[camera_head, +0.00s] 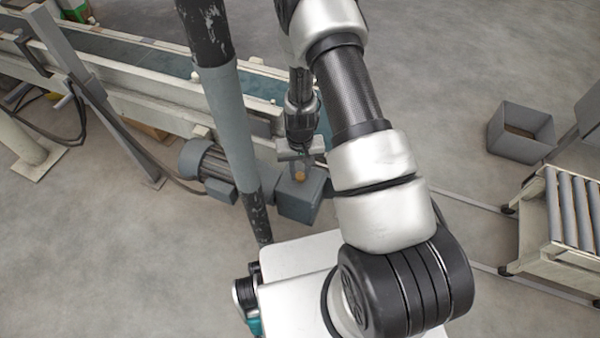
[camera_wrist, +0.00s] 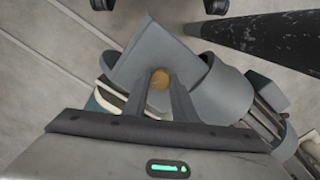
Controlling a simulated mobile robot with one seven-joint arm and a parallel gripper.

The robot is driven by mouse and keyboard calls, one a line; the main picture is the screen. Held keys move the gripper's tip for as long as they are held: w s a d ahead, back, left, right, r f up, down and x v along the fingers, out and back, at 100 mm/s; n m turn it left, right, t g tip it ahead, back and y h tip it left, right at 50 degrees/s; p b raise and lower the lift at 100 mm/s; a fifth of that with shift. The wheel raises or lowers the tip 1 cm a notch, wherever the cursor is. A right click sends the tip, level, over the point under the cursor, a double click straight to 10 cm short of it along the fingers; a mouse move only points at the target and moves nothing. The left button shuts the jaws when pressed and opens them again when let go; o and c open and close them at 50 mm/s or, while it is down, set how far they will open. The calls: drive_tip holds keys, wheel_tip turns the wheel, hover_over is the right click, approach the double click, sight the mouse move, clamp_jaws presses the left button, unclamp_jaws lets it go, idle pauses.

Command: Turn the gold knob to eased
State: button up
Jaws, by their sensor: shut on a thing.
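The gold knob (camera_wrist: 159,79) is small and round and sits on a blue-grey box (camera_wrist: 150,48). In the wrist view my gripper (camera_wrist: 160,85) has its two fingers on either side of the knob, shut on it. The head view shows the knob (camera_head: 299,176) on top of the box (camera_head: 300,205), with my gripper (camera_head: 299,168) above it, reaching down. The fingers hide the knob's sides. I cannot read any mark for eased or tell which way the knob points.
A grey motor (camera_head: 208,165) adjoins the box on the left. A scuffed dark and grey post (camera_head: 232,110) stands close in front. The conveyor (camera_head: 150,85) runs behind. A grey bin (camera_head: 520,132) and a roller stand (camera_head: 570,215) are at right. The floor at lower left is clear.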

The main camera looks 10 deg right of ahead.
sight(300, 175)
drive_tip(key=n+b, duration=0.1)
drive_tip(key=n, duration=0.5)
drive_tip(key=shift+n, duration=0.4)
idle(0.4)
drive_tip(key=o, duration=1)
drive_tip(key=shift+o, duration=0.2)
wheel_tip(300, 175, up, 18)
drive_tip(key=p, duration=0.4)
drive_tip(key=shift+f, duration=0.25)
